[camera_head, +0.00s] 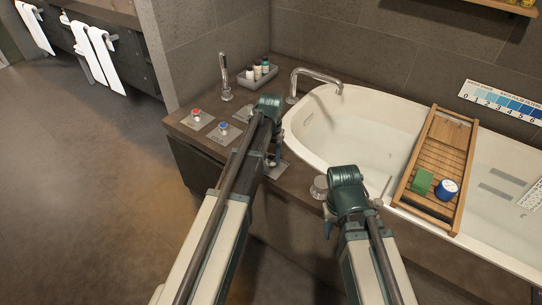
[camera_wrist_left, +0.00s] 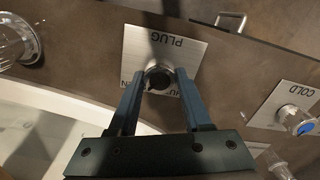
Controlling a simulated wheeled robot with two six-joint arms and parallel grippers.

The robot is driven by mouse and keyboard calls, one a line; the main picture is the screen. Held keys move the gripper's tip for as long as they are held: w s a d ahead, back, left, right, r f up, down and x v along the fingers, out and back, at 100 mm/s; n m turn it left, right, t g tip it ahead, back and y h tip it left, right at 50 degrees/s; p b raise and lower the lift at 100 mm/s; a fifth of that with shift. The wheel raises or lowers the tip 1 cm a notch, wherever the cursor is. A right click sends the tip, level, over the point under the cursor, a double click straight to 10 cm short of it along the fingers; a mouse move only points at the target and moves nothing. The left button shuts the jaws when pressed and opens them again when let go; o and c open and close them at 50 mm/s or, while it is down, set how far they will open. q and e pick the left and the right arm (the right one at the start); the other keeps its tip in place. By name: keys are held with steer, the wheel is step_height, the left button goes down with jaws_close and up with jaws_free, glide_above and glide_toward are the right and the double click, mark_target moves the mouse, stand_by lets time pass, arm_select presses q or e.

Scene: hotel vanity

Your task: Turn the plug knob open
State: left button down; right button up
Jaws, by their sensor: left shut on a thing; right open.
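The plug knob (camera_wrist_left: 158,78) is a dark round knob in a metal collar on a square silver plate marked PLUG (camera_wrist_left: 165,45). My left gripper (camera_wrist_left: 158,75) is shut on the knob, with one finger on each side of it. The fingers partly cover the lettering at the plate's lower edge. In the head view the left gripper (camera_head: 273,158) points down at the plug plate (camera_head: 278,171), and my arm hides the knob. My right gripper (camera_head: 350,208) is open, low by the tub's front ledge; its fingers are mostly hidden.
A red-capped tap (camera_head: 196,115) and blue-capped tap (camera_head: 224,126) sit left of the plug plate. A silver knob (camera_head: 320,187) is close beside the right gripper. The bathtub (camera_head: 360,135) carries a wooden tray (camera_head: 437,170) with a green block and blue jar.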

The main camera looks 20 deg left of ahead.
mark_target(271, 157)
arm_select(q)
steer(key=shift+m, duration=0.3)
steer(key=shift+c, duration=1.7)
jaws_free()
step_height(271, 157, up, 14)
steer(key=p, duration=1.3)
steer(key=shift+p, duration=0.4)
steer(key=shift+f, duration=0.15)
